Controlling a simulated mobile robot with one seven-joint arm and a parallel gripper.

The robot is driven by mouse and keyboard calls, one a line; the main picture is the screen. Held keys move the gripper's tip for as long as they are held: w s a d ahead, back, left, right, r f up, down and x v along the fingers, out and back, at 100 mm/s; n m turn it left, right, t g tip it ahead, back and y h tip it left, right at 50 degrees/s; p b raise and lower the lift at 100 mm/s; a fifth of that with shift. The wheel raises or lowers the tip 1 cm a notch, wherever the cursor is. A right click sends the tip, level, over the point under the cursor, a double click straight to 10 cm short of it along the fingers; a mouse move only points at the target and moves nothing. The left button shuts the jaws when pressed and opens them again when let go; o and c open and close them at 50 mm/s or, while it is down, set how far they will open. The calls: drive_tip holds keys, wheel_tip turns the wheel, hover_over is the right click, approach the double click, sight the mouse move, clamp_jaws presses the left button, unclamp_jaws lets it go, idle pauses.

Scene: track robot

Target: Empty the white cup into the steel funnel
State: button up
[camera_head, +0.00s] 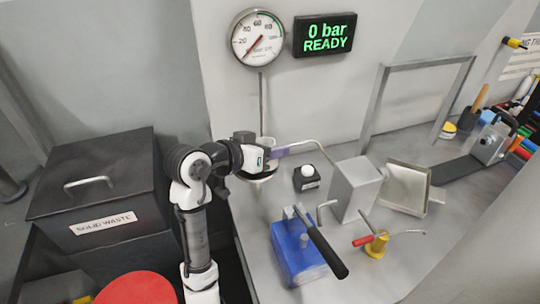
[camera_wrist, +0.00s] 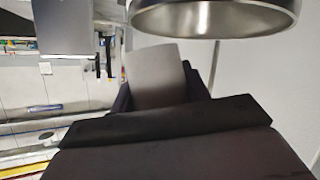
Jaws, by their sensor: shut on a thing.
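My gripper (camera_head: 279,153) is at the end of my arm, left of the bench's middle, beside the upright pipe under the gauge. It is shut on what appears to be the white cup (camera_head: 267,141), of which only a small pale part shows behind my wrist. In the wrist view, a plain grey shape (camera_wrist: 155,75) stands between the dark fingers; I cannot tell the cup's tilt or contents. The steel funnel (camera_head: 262,178) shows in part just below my gripper. A round steel rim, likely the funnel (camera_wrist: 215,22), fills the top of the wrist view.
A grey metal box (camera_head: 356,190) with a bent pipe stands right of my gripper. A blue device (camera_head: 297,255) with a black lever stands in front. A small black button box (camera_head: 307,178) is between them. A black solid waste bin (camera_head: 100,190) is at left.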

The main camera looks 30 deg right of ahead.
drive_tip(key=m+b, duration=0.1)
drive_tip(key=m+t+b, duration=0.1)
drive_tip(key=shift+w+f+y+b, duration=0.15)
drive_tip(key=shift+w+y+b, duration=0.05)
drive_tip(key=shift+y+b, duration=0.15)
wheel_tip(320, 180, up, 6)
drive_tip(key=p, duration=0.5)
drive_tip(key=shift+s+f, duration=0.1)
idle(0.5)
